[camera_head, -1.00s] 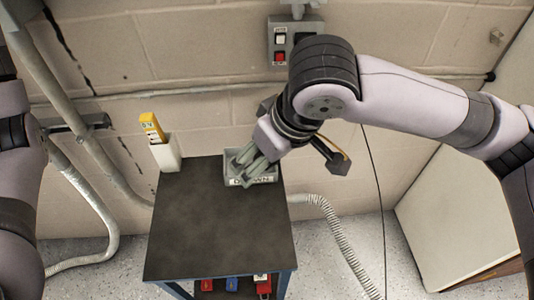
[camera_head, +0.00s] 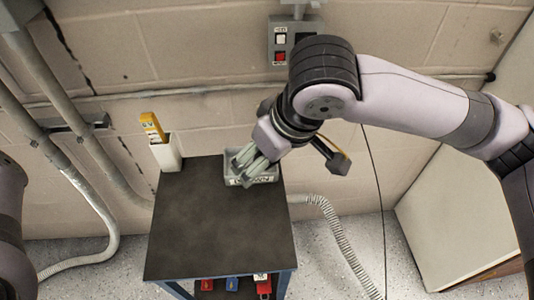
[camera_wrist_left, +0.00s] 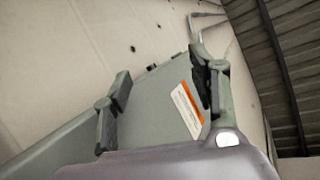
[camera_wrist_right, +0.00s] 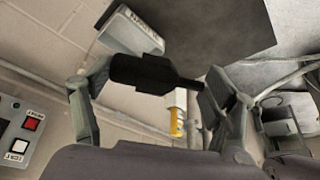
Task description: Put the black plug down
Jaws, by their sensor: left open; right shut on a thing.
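The black plug (camera_wrist_right: 155,74) is between the fingers of my right gripper (camera_wrist_right: 152,82) in the right wrist view. The right gripper is shut on it. In the head view my right gripper (camera_head: 243,169) points down over the grey labelled tray (camera_head: 265,179) at the back right of the dark-topped table (camera_head: 215,230); the plug cannot be made out there. The tray also shows beyond the plug in the right wrist view (camera_wrist_right: 130,32). My left gripper (camera_wrist_left: 160,92) is open and empty in the left wrist view, away from the table.
A white holder with a yellow device (camera_head: 151,128) stands at the table's back left corner. A control box with a red button (camera_head: 283,50) is on the wall behind. Red and blue items (camera_head: 232,284) sit below the tabletop. Most of the tabletop is bare.

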